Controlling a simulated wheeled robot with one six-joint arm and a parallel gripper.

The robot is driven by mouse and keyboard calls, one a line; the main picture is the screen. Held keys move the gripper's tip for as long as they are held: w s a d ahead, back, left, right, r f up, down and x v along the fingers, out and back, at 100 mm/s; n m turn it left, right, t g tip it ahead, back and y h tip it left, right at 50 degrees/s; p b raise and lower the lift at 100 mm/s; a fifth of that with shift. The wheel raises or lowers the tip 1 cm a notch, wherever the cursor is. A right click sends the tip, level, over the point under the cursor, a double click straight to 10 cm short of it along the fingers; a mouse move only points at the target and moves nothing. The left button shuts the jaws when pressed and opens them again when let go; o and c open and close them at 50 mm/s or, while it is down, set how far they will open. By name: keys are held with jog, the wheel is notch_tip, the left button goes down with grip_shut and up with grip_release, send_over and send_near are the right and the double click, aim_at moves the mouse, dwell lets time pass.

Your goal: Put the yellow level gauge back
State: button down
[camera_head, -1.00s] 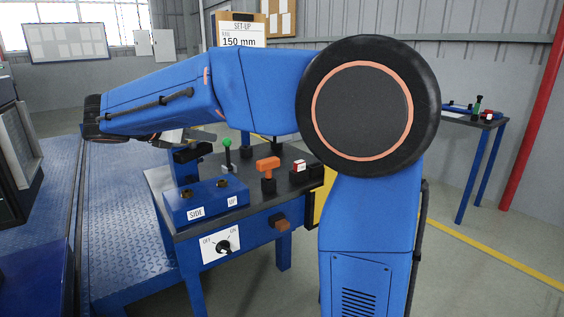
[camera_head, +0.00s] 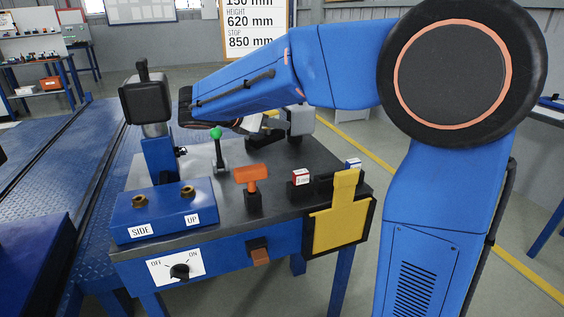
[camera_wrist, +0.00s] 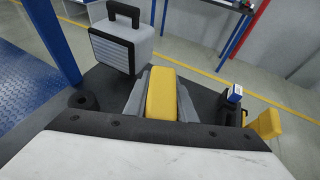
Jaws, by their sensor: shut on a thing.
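My gripper (camera_wrist: 163,78) is shut on a yellow block (camera_wrist: 165,98), which I take to be the yellow level gauge. Its grey fingers lie along both sides of it. In the camera_head view the gripper shows over the far part of the dark bench top, partly hidden by my blue arm, with a little of the yellow gauge (camera_head: 269,114) visible. Its lower end is hidden, so I cannot tell whether it touches the bench. A black stand (camera_head: 266,139) shows beneath the gripper.
A grey box (camera_head: 301,121) with a black handle stands close beyond the gripper. A green-knobbed lever (camera_head: 217,148), orange T-handle (camera_head: 251,181) and small red-and-white box (camera_head: 300,177) stand nearer. A yellow plate (camera_head: 341,229) hangs in a black frame on the bench front.

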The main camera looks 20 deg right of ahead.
notch_tip(320, 180, down, 10)
jog(key=shift+r, duration=0.15)
dwell(0.4)
jog(key=c, duration=1.5)
grip_release()
jog(key=shift+s+a+r, duration=0.1)
jog(key=shift+a, duration=0.15)
jog(key=v, duration=1.1)
jog(key=shift+s+a, duration=0.15)
